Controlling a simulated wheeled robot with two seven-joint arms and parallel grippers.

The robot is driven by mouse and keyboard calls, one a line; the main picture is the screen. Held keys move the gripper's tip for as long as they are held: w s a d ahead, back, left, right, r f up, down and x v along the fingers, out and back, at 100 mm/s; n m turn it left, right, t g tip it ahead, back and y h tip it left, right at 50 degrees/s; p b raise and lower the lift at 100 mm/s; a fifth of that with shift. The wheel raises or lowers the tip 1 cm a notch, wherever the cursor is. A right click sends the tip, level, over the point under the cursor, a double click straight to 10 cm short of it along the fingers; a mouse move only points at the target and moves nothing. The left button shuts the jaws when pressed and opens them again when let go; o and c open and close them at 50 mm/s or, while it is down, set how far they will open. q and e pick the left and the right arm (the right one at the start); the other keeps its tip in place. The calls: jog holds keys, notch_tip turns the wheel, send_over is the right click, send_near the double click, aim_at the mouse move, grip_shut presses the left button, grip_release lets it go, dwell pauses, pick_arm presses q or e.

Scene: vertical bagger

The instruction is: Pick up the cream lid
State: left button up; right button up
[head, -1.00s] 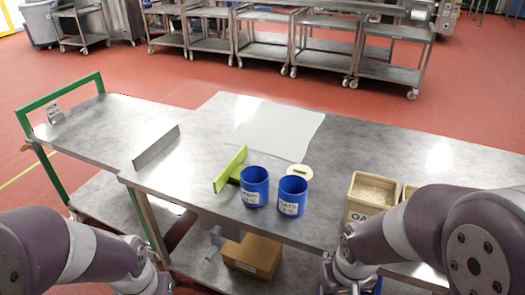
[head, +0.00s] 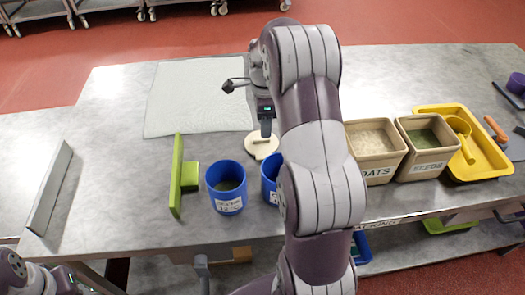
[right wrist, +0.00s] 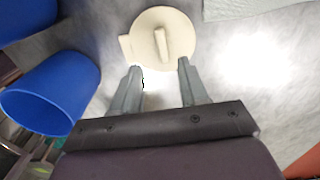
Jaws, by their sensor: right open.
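The cream lid (head: 258,149) lies flat on the steel table, just behind the blue cups, partly hidden by my right arm in the head view. In the right wrist view the lid (right wrist: 178,52) is a round disc with a raised bar handle and a small tab on its left edge. My right gripper (head: 266,131) is above the lid in the head view. In the right wrist view the right gripper (right wrist: 160,68) is open and empty, its fingertips near the lid's lower edge, with the handle between and beyond them. My left gripper's jaws do not show.
Two blue cups (head: 226,188) stand in front of the lid; my arm partly hides the right one. A green scraper (head: 178,176) stands left of them. A pale sheet (head: 190,98) lies behind. Oats (head: 376,152) and seed (head: 427,148) bins and a yellow tray (head: 490,160) stand right.

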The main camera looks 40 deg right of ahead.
aim_at(262, 144)
jog(key=shift+w+d+f, duration=0.1)
jog(key=shift+w+f, duration=0.2)
jog(key=shift+f, duration=0.25)
jog(key=shift+w+d+f, duration=0.1)
jog(key=shift+w+f, duration=0.15)
jog(key=shift+f, duration=0.25)
jog(key=shift+a+f, duration=0.2)
jog(key=shift+f, duration=0.4)
jog(key=shift+a+f, duration=0.15)
jog(key=shift+f, duration=0.45)
jog(key=shift+s+a+f, duration=0.15)
jog(key=shift+s, duration=0.1)
jog(key=shift+w+f, duration=0.1)
jog(key=shift+f, duration=0.1)
jog(key=shift+w, duration=0.1)
jog(key=c, duration=0.8)
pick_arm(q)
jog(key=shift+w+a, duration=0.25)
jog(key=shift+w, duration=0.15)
pick_arm(e)
grip_shut()
